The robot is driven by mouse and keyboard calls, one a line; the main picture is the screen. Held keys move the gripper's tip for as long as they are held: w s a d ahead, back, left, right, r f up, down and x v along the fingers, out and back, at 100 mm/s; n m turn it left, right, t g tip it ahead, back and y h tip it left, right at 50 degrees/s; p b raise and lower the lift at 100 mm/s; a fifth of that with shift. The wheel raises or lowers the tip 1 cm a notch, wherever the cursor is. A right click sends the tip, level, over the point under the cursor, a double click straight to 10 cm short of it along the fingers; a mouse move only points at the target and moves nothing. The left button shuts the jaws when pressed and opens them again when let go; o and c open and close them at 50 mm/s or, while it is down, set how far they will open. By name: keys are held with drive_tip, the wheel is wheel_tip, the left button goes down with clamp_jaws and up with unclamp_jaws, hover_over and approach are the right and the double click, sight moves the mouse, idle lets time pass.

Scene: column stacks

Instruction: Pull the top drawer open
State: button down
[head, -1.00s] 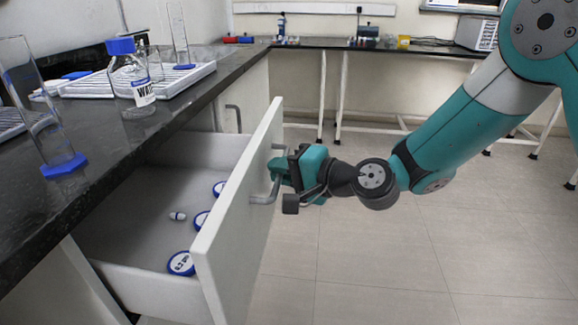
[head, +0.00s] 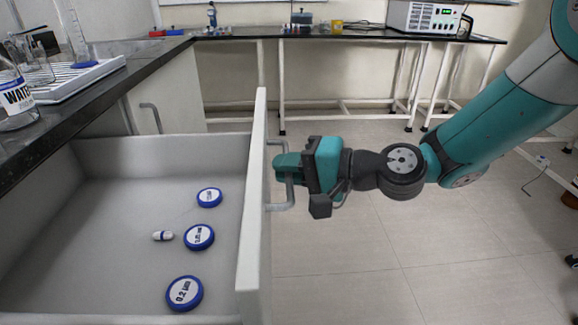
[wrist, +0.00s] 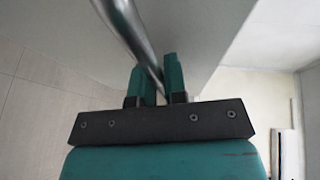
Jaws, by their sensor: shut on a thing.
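The top drawer (head: 120,240) stands open below the dark counter. Its pale front panel (head: 252,205) faces right in the head view, toward my arm. A grey bar handle (head: 289,190) is on the outer face of the panel. My gripper (head: 284,166) is shut on this handle. In the wrist view the metal handle (wrist: 128,32) passes between the two teal fingers of my gripper (wrist: 160,82). The part of the bar inside the fingers is hidden.
Several blue-rimmed round discs, one of them a front disc (head: 184,293), and a small white-and-blue capsule (head: 162,236) lie in the drawer. A water bottle (head: 14,98) stands on the counter (head: 112,75). Clear tiled floor (head: 430,265) lies at right.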

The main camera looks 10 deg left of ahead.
drive_tip(key=c, duration=1.2)
unclamp_jaws()
drive_tip(key=shift+d, duration=0.1)
drive_tip(key=p+v, duration=0.1)
drive_tip(key=v, duration=1.6)
drive_tip(key=shift+d, duration=0.2)
